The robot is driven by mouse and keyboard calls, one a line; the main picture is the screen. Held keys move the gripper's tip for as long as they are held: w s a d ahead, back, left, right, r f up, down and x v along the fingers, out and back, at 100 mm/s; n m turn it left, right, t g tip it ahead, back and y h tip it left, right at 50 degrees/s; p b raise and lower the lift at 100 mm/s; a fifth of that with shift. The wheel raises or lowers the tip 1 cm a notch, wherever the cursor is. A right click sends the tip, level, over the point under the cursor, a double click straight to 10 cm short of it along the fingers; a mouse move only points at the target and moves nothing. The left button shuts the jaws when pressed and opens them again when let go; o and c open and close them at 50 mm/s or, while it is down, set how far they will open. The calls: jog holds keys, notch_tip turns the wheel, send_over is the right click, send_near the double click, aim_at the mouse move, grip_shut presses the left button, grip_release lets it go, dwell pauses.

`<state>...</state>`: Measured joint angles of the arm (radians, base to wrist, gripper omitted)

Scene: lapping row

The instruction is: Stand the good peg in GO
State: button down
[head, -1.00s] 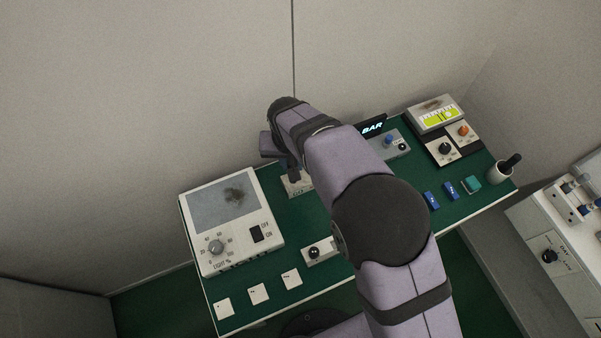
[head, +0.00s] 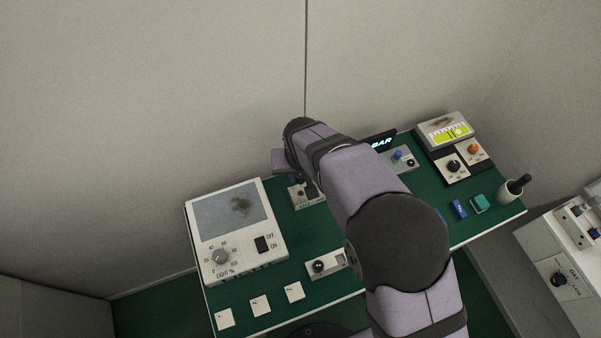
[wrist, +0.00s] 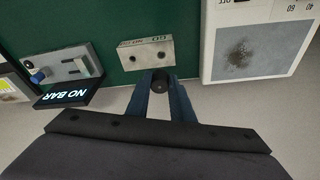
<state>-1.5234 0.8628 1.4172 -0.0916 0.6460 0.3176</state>
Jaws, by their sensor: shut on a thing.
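In the wrist view my gripper (wrist: 161,92) is shut on a dark round peg (wrist: 159,84), seen nearly end-on between the blue fingers. The pale GO / NO GO block (wrist: 146,64) lies just beyond the fingertips, with two dark holes in its top. GO is marked by the right hole in this view, NO GO by the left. The peg appears beside the block's edge, near the GO hole; its height above the bench is unclear. In the head view the block (head: 297,198) is partly covered by my gripper (head: 311,191), and the peg cannot be made out.
A light box (head: 276,243) stands left of the block. A lit sign (wrist: 67,95) reading NO BAR stands by a grey fixture (head: 402,160) on the other side. A small fixture with a black knob (head: 318,266) and white tiles (head: 260,306) lie nearer the front.

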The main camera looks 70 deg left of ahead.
aim_at(301, 183)
jog(key=shift+d+b+x, duration=0.2)
jog(key=shift+b+x, duration=0.4)
jog(key=shift+x, duration=0.3)
jog(key=shift+d+b+x, duration=0.15)
jog(key=shift+b+x, duration=0.4)
jog(key=shift+x, duration=0.3)
jog(key=shift+d+b+x, duration=0.2)
jog(key=shift+b+x, duration=0.4)
jog(key=shift+x, duration=0.3)
jog(key=shift+s+f+b, duration=0.2)
jog(key=shift+f+b, duration=0.85)
jog(key=shift+f, duration=0.5)
jog(key=c, duration=1.5)
grip_release()
jog(key=shift+b+v, duration=1)
jog(key=shift+v, duration=2.75)
jog(key=shift+w, duration=0.1)
